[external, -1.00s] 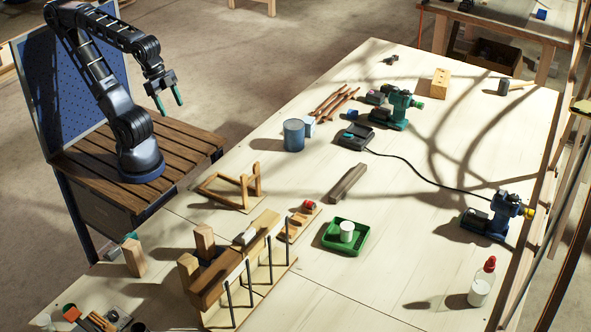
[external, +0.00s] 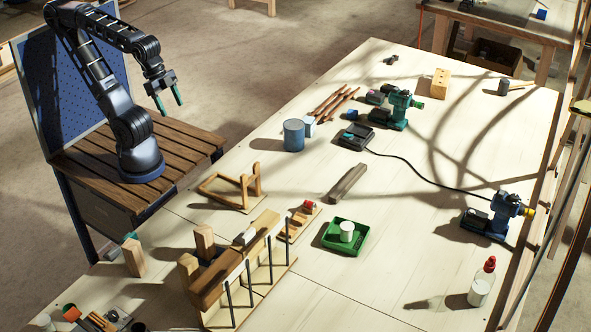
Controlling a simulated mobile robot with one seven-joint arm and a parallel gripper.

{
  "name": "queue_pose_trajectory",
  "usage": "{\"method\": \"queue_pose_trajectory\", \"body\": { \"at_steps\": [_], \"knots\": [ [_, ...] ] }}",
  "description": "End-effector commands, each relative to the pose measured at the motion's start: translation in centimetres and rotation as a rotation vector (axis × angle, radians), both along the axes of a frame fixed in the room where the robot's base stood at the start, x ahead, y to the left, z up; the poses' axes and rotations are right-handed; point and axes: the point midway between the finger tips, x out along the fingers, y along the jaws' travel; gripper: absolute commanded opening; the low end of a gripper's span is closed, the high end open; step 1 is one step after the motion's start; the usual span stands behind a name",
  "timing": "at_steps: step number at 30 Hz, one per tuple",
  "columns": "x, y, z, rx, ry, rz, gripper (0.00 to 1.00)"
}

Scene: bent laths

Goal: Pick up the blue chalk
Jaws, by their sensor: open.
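I cannot make out the blue chalk for certain. A small pale block with a bluish top (external: 309,127) sits on the workbench (external: 400,290) beside a blue-grey cylinder (external: 294,135). A smaller blue piece (external: 351,114) lies near the black charger. Either is too small to identify. My gripper (external: 171,105) is open and empty, with teal fingers pointing down.
Brown sticks (external: 334,103) lie behind the cylinder. Green drills (external: 398,106) and a black charger (external: 355,137) stand to the right. A clamped wood form (external: 240,262), a green tray (external: 330,240) and a glue bottle (external: 482,282) occupy the front.

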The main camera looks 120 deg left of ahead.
Motion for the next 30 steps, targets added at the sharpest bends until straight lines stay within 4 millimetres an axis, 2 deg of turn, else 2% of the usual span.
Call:
{"method": "queue_pose_trajectory", "body": {
  "at_steps": [9,14,23,30],
  "knots": [
    [0.1,0.0,0.1,-0.001,0.0,0.002,0.66],
    [1.7,0.7,1.1,-0.012,0.01,0.046,0.66],
    [9.3,4.7,4.8,-0.065,0.047,0.249,0.66],
    [15.8,9.5,6.7,-0.106,0.074,0.423,0.66]
  ]
}}
